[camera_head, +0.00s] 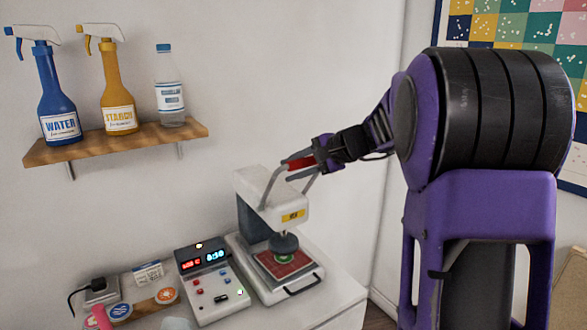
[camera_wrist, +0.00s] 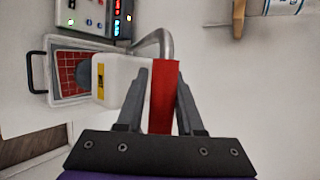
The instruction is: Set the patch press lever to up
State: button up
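The patch press (camera_head: 262,205) is a white machine on the counter, with a dark round pressing disc (camera_head: 284,243) over a red checked patch (camera_head: 284,263). I cannot tell whether the disc touches the patch. Its grey lever (camera_head: 270,184) rises above the press head to a red handle (camera_head: 301,162). My gripper (camera_head: 312,159) is at this handle.
A control box (camera_head: 211,285) with lit displays stands left of the press. Round badges and a small card (camera_head: 148,273) lie further left. A wooden shelf (camera_head: 60,150) holds blue and yellow spray bottles and a clear bottle. The wall is close behind the press.

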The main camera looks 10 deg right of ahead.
jog(key=o, duration=0.3)
jog(key=shift+r, duration=0.1)
jog(key=shift+s+d+r+p, duration=0.15)
jog(key=shift+d+r, duration=0.45)
jog(key=shift+r, duration=0.7)
jog(key=shift+d+r+p, duration=0.25)
jog(key=shift+d+r, duration=0.3)
jog(key=shift+r, duration=0.7)
jog(key=shift+s+d+r+p, duration=0.15)
jog(key=shift+d+r, duration=0.45)
jog(key=shift+r, duration=0.7)
jog(key=shift+s+d+r, duration=0.1)
jog(key=shift+d+r, duration=0.15)
jog(key=shift+r, duration=0.2)
jog(key=shift+s+d+r, duration=0.1)
jog(key=shift+d+r, duration=0.1)
jog(key=shift+r, duration=0.25)
jog(key=d+r, duration=0.4)
jog(key=r, duration=0.4)
jog(key=shift+s+r, duration=0.15)
jog(key=shift+s, duration=0.15)
jog(key=shift+d, duration=0.1)
jog(key=v, duration=1.7)
jog(key=shift+s+d, duration=0.15)
jog(key=shift+d, duration=0.05)
